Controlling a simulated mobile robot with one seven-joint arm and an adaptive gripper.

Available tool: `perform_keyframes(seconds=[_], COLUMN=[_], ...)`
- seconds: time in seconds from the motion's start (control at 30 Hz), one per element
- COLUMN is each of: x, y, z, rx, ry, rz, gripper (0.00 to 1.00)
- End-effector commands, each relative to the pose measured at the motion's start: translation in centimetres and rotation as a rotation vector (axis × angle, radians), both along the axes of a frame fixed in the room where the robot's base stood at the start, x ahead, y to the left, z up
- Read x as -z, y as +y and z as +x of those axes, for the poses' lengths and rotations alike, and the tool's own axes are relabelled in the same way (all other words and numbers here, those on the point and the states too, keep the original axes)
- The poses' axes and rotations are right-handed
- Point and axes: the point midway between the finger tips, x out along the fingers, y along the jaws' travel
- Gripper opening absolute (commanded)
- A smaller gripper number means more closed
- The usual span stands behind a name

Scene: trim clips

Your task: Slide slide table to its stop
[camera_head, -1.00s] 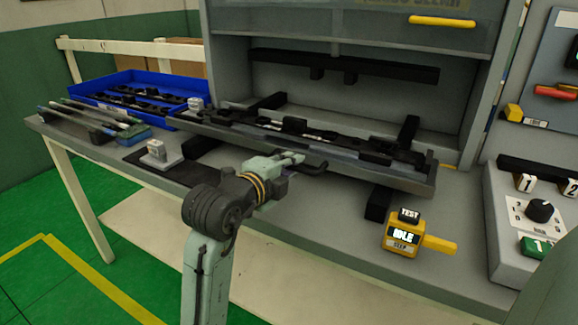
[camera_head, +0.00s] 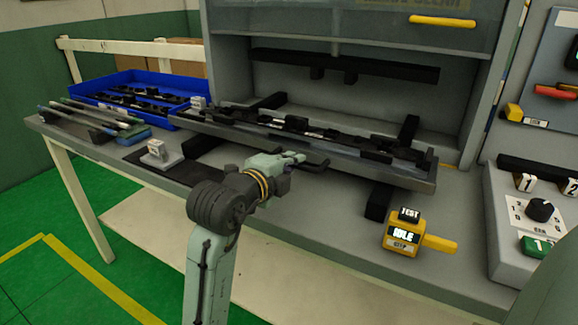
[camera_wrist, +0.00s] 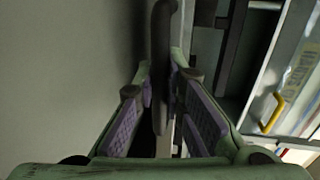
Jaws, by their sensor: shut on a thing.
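The slide table (camera_head: 402,177) is a long grey tray with a dark trim strip and black clips on it. It lies across black rails in front of the grey cabinet opening. A black handle (camera_head: 319,164) sticks out at its front edge. My gripper (camera_head: 297,157) is at the middle of that edge, shut on the handle. In the wrist view the dark handle bar (camera_wrist: 162,45) runs between my two purple-padded fingers (camera_wrist: 163,88). The fingers hide part of the handle.
Black rails (camera_head: 377,203) stick out in front of the slide table. A yellow test box (camera_head: 403,237) stands at right front, a small grey fixture (camera_head: 160,155) at left. A blue bin (camera_head: 112,89) is at back left. The cabinet (camera_head: 225,70) stands behind.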

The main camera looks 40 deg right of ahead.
Motion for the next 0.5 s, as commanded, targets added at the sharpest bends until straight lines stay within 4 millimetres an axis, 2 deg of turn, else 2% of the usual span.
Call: perform_keyframes(seconds=[0.3,0.4,0.5], x=[-0.1,-0.2,-0.1], y=[-8.1,-10.0,-11.0], z=[3.4,4.1,4.6], rx=[0.001,0.001,0.0], ry=[-0.002,-0.001,-0.002], rz=[-0.001,-0.002,-0.002], gripper=[0.0,0.0,0.0])
